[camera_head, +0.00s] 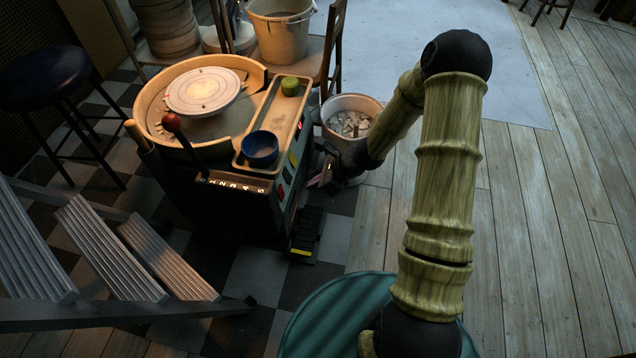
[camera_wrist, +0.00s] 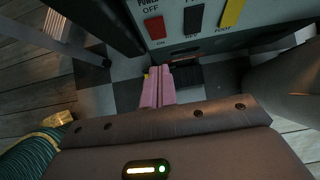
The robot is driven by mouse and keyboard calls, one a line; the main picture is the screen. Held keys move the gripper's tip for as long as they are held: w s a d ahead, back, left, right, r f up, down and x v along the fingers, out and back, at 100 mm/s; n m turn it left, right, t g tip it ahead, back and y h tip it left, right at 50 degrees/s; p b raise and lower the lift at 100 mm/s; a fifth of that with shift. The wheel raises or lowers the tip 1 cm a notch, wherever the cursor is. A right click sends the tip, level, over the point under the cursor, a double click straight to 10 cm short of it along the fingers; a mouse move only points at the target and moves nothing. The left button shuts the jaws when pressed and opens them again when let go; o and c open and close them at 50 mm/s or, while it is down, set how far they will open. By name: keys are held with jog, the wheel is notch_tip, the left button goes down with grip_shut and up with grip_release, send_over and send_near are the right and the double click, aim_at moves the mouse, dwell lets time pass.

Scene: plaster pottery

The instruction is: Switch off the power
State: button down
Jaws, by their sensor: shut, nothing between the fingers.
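The potter's wheel (camera_head: 205,92) stands on the checkered floor, with a control panel on its right side. In the wrist view the panel (camera_wrist: 225,42) carries a red power switch (camera_wrist: 155,28), marked POWER OFF above and ON below. I cannot tell which way the switch is tipped. A black switch (camera_wrist: 194,18) marked REV and a yellow one (camera_wrist: 231,12) marked FOOT are to its right. My gripper (camera_wrist: 158,72) has its pink fingers together and empty, just below the red switch in that view and apart from it. In the head view my gripper (camera_head: 318,181) is beside the panel.
A black foot pedal (camera_head: 307,230) lies on the floor below the panel. A bucket of scraps (camera_head: 352,103) stands close behind my wrist. Metal steps (camera_head: 110,250) are at left.

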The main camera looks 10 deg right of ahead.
aim_at(282, 193)
jog(key=b+x, duration=0.1)
jog(key=x, duration=0.1)
jog(key=a+b+x, duration=0.1)
jog(key=x, duration=0.2)
jog(key=r+b+x, duration=0.1)
jog(key=b+x, duration=0.1)
jog(key=x, duration=0.1)
jog(key=shift+w+a, duration=0.25)
jog(key=shift+w+a+r, duration=0.1)
jog(key=shift+w+a, duration=0.1)
jog(key=shift+a, duration=0.35)
